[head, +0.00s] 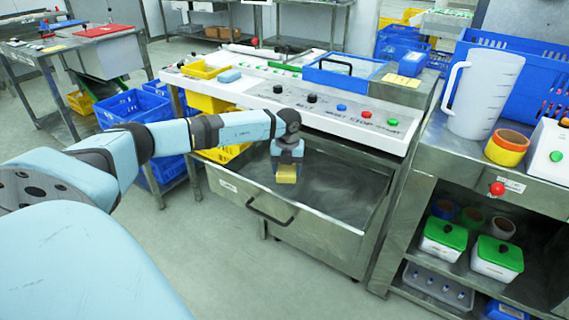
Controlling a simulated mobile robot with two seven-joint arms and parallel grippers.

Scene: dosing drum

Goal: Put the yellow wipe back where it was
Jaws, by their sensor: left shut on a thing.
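My left gripper (287,165) reaches in from the left and points down over the open metal drum (345,185) below the control panel. It is shut on the yellow wipe (286,174), which shows as a small yellow block at the fingertips. The wipe is at or just inside the drum's opening; I cannot tell whether it touches any surface. My right gripper is not in view.
The control panel (290,98) with several knobs and buttons runs behind the drum. A drum handle (268,212) sticks out in front. Blue crates (133,107) stand at left. The front floor is clear.

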